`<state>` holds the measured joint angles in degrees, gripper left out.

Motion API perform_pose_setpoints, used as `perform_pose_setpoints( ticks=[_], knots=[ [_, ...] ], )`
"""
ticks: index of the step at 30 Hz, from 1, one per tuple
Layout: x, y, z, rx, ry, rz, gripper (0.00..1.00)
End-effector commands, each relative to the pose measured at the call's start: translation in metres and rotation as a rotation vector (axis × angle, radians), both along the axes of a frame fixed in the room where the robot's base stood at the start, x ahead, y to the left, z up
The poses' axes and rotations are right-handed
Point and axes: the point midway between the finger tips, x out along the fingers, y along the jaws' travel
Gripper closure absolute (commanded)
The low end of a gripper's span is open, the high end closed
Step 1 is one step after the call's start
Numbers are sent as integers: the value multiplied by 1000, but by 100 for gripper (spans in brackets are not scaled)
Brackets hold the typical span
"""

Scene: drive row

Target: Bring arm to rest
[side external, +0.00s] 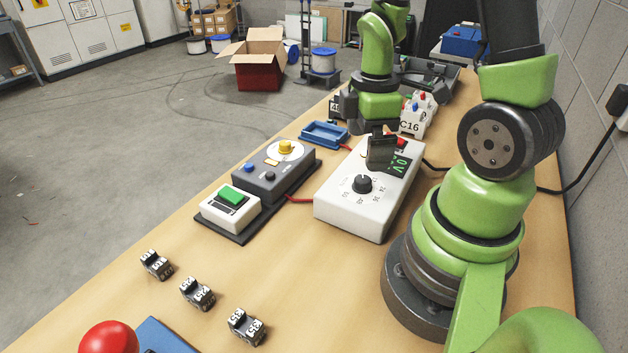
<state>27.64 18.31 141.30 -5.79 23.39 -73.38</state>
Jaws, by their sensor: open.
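My green arm stands at the right of the wooden bench and reaches toward its far part. My gripper (381,153) hangs over the white box (352,213) with a black dial and a green lit display. The dark jaws cover part of that box's top near the display. They are open, and I see nothing held between them. I cannot tell the exact height of the jaws above the box.
A dark control box with a yellow knob (286,147) and a white green-button box (231,208) stand left. Several small numbered blocks (197,293) lie in front. A blue tray (324,134) and white C16 unit (411,127) stand beyond. A wall bounds the right.

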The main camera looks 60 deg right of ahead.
Motion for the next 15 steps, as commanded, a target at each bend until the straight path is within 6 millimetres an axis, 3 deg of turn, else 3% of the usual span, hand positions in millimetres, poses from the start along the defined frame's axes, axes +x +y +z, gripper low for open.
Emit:
perform_pose_setpoints(
  ticks=[5,10,15],
  knots=[
    [10,12,28,-20,-87,-131,0],
    [16,44,82,29,-266,-417,0],
    [2,81,130,193,-414,-703,0]
  ],
)
